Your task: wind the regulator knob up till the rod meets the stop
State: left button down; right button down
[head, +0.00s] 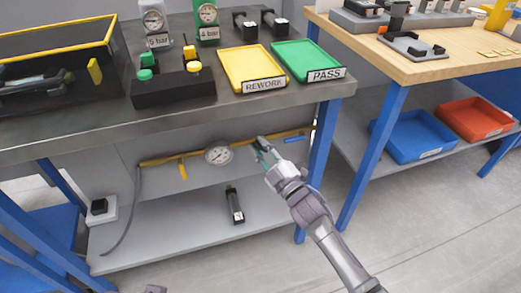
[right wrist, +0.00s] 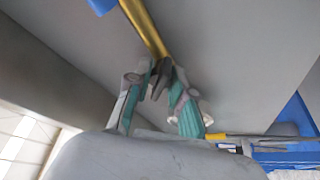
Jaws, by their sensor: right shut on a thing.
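A brass pipe (head: 200,151) runs along under the workbench, with a round dial gauge (head: 218,155) on it. My right gripper (head: 264,155) reaches the pipe to the right of the gauge. In the right wrist view its teal-padded fingers (right wrist: 160,92) are shut on a dark knob (right wrist: 161,76) below the brass pipe (right wrist: 146,27). The fingers hide much of the knob. I cannot make out the rod or the stop.
A yellow lever (head: 183,168) and a blue handle (head: 293,140) sit along the pipe. A grey hose (head: 131,215) hangs at its left end. A blue bench leg (head: 319,165) stands close right of the gripper.

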pick_arm(q)
jog(key=shift+s+r, duration=0.1)
jog(key=shift+r, duration=0.2)
pick_arm(e)
jog(key=shift+f+m, duration=0.1)
jog(key=shift+m, duration=0.4)
jog(key=c, duration=1)
grip_release()
jog(key=shift+s, duration=0.1)
jog(key=v, duration=1.2)
